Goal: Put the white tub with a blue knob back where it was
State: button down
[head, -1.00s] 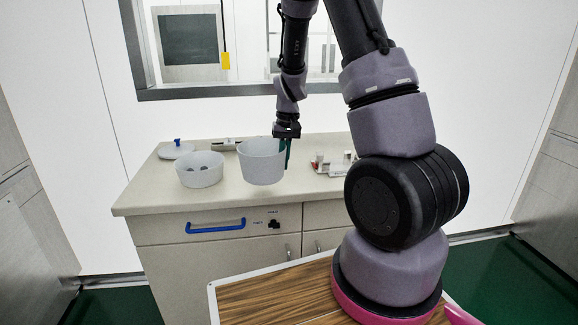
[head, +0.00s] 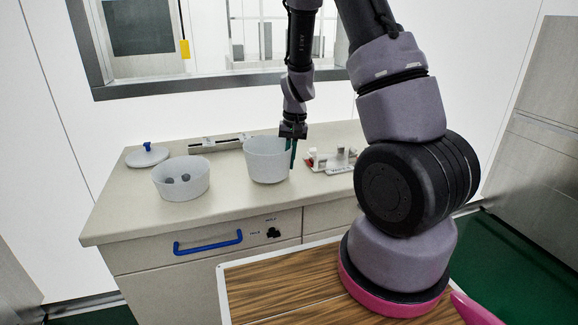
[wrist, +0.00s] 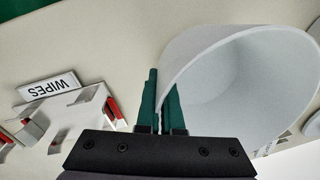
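My gripper (head: 292,150) is shut on the right rim of a plain white tub (head: 264,163), one green finger on each side of its wall. In the wrist view the tub (wrist: 235,80) opens beside the fingers (wrist: 161,105), tilted in the picture. I cannot tell whether its base touches the counter. I see no blue knob on it. A white disc-like lid (head: 147,158) with a blue knob (head: 147,146) lies at the back left of the counter. A shorter white tub (head: 181,183) with dark round things inside stands left of the held tub.
A pale counter (head: 125,210) carries everything; its front left is bare. A tray with small red and white items (head: 331,161) is right of my gripper. A "WIPES" label (wrist: 53,86) shows there. A slim rail (head: 218,142) lies behind. A blue drawer handle (head: 208,242) sticks out in front.

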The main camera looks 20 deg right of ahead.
jog(key=shift+f, duration=0.8)
jog(key=shift+f, duration=0.15)
jog(key=c, duration=1.1)
grip_release()
jog(key=s+r+t, duration=0.1)
jog(key=s+r, duration=0.1)
jog(key=r, duration=0.8)
jog(key=s+r+t, duration=0.1)
jog(key=s+r, duration=0.1)
jog(key=r, duration=0.9)
jog(key=s+r+t, duration=0.1)
jog(key=s+r, duration=0.3)
jog(key=s, duration=0.1)
jog(key=s+r+t, duration=0.2)
jog(key=s+r, duration=0.3)
jog(key=s, duration=0.1)
jog(key=s+r+t, duration=0.1)
jog(key=s+r, duration=0.4)
jog(key=shift+s+a+m+t+y, duration=0.2)
jog(key=shift+m+t+y, duration=0.1)
jog(key=shift+t+y, duration=0.1)
